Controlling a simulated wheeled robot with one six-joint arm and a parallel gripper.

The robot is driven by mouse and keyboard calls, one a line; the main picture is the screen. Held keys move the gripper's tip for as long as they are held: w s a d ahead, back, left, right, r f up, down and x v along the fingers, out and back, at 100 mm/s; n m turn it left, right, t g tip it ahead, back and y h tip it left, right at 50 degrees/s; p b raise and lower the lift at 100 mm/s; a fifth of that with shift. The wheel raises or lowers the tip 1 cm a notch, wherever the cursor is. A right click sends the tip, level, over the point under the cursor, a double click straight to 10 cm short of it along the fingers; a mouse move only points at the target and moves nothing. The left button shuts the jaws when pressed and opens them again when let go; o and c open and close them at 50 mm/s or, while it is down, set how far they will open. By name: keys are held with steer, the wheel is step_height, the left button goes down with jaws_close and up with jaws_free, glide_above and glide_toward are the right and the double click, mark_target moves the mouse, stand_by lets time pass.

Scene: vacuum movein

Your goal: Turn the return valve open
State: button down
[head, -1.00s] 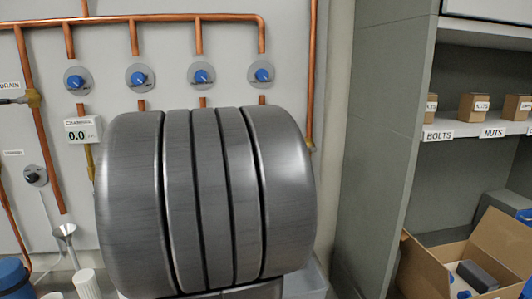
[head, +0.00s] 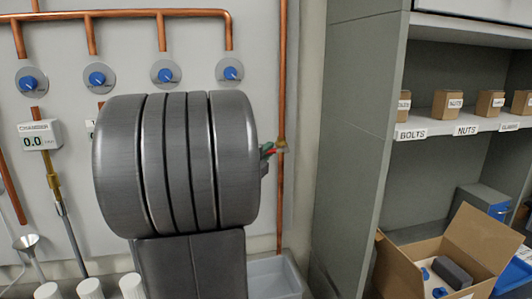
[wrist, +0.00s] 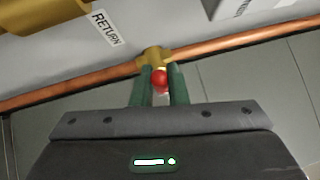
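The return valve has a brass body (wrist: 155,56) on the copper pipe and a red knob (wrist: 160,80) on its handle. A sign reading RETURN hangs beside it in the wrist view (wrist: 105,28). My gripper (wrist: 160,77) points at the valve with its two green fingers on either side of the red knob. The gap is about as wide as the knob; I cannot tell whether the fingers press on it. In the head view, the brass valve (head: 281,146) is at the right of my arm, with green fingertips and red showing beside it. My arm hides most of the gripper there.
Several blue-knobbed dials (head: 97,77) line the wall above my arm. A chamber display (head: 38,135) reads 0.0. A grey cabinet wall (head: 355,140) stands right of the valve pipe. An open carton (head: 468,245) sits farther right, and a grey bin (head: 275,278) stands below the valve.

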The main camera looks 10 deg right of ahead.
steer(key=shift+f+b, duration=0.15)
steer(key=shift+b, duration=0.15)
steer(key=b, duration=0.2)
steer(key=shift+f+n+t+b, duration=0.3)
steer(key=shift+f+t+b, duration=0.1)
steer(key=d+f+n+t+y+b, duration=0.1)
steer(key=n+t+y+b, duration=0.2)
steer(key=n+b, duration=0.3)
steer(key=d+f+n+t+y+b, duration=0.1)
steer(key=n+t+b, duration=0.4)
steer(key=b, duration=1)
steer(key=d+f+n+t+y+b, duration=0.2)
steer(key=n+y+b, duration=0.3)
steer(key=n+b, duration=0.3)
steer(key=shift+f+n+t+b, duration=0.4)
steer(key=shift+t+b, duration=0.5)
steer(key=shift+b, duration=0.9)
steer(key=n+y, duration=0.3)
steer(key=d+n+y+b, duration=0.1)
steer(key=y, duration=0.1)
steer(key=shift+w+n+t, duration=0.1)
steer(key=shift+n+t, duration=0.2)
steer(key=shift+n, duration=0.1)
steer(key=shift+d+r+n+g+y, duration=0.1)
steer(key=shift+d+n+g+y, duration=0.1)
steer(key=shift+n+y, duration=1.2)
steer(key=shift+d+r+n+g+y, duration=0.1)
steer(key=shift+d+n+g+y, duration=0.1)
steer(key=shift+n+y, duration=1.4)
steer(key=shift+y, duration=0.1)
